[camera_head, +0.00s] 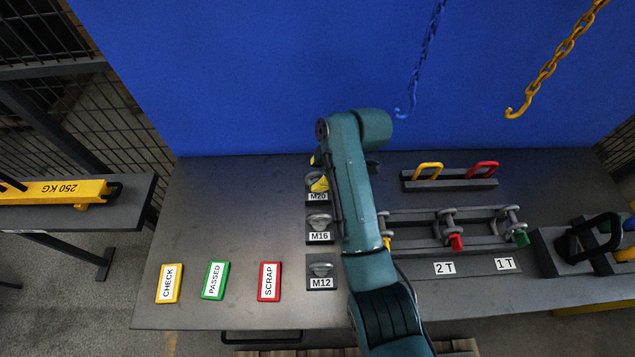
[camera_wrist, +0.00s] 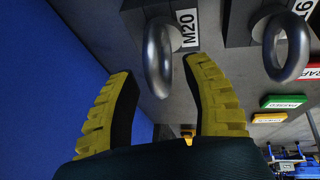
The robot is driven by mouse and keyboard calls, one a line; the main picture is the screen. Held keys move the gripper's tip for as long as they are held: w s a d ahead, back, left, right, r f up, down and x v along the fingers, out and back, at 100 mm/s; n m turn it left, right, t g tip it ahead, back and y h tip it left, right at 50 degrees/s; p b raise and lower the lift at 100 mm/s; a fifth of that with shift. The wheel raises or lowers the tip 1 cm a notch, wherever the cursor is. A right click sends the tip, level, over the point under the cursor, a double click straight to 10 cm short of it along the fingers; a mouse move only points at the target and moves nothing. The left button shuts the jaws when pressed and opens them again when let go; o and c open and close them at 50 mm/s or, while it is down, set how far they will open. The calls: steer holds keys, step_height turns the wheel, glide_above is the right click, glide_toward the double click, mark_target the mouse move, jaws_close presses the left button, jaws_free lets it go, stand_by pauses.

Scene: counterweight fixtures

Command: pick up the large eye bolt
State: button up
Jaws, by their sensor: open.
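The large eye bolt is the grey metal ring (camera_wrist: 157,62) beside the M20 label in the wrist view. It sits in a dark block at the back of a column of blocks. My gripper (camera_wrist: 159,70) is open, its yellow fingers spread to either side of the ring's lower part in the picture. I cannot tell whether either finger touches it. In the head view my gripper (camera_head: 318,172) is at the M20 block (camera_head: 317,197), and my arm and fingers hide most of the large eye bolt there.
The M16 eye bolt (camera_head: 319,222) and M12 eye bolt (camera_head: 320,268) stand nearer the front. SCRAP (camera_head: 269,282), PASSED (camera_head: 214,280) and CHECK (camera_head: 169,283) plates lie at left. A shackle rack (camera_head: 480,236) is at right. A blue hook (camera_head: 404,112) hangs behind.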

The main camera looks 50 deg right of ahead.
steer(key=shift+w+f, duration=0.1)
jaws_close()
stand_by(0.5)
step_height(320, 180, up, 10)
steer(key=shift+r+p, duration=0.1)
steer(key=shift+p, duration=0.75)
